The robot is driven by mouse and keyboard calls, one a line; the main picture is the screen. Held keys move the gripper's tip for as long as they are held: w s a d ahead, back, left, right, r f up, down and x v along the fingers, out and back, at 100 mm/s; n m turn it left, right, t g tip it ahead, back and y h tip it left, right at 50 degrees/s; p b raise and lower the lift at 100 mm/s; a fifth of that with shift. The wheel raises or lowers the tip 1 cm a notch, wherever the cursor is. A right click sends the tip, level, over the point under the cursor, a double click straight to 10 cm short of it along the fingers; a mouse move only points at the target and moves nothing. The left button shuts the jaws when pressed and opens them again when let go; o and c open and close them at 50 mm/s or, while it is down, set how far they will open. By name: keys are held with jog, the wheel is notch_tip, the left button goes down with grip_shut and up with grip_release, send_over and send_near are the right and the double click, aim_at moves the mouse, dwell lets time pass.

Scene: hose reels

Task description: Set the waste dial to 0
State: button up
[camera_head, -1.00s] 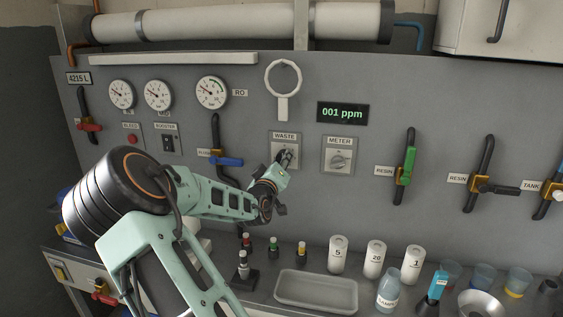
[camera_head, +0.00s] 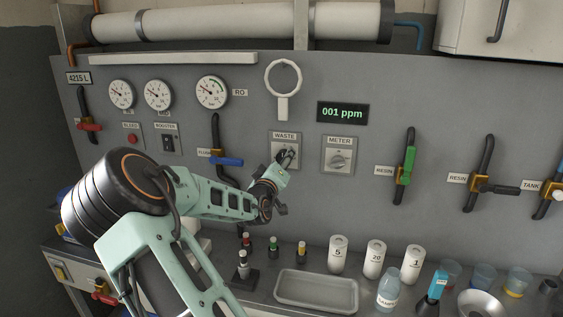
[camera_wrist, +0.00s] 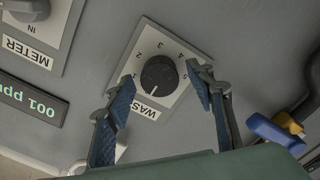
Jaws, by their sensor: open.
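The waste dial is a black round knob (camera_wrist: 158,76) on a pale plate with numbers, seen upside down in the wrist view. Its white pointer mark faces the plate edge with the WASTE lettering; I cannot read a 0 there. My gripper (camera_wrist: 160,72) is open, with one blue-padded finger on each side of the knob. I see gaps between both pads and the knob and cannot tell the depth.
The METER dial (camera_head: 338,160) sits just right of the waste dial. A display (camera_head: 343,112) reads 001 ppm. A tray (camera_head: 316,304) and several bottles stand on the counter below.

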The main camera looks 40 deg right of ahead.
jog(key=v, duration=1.2)
jog(key=shift+w+a+f, duration=0.1)
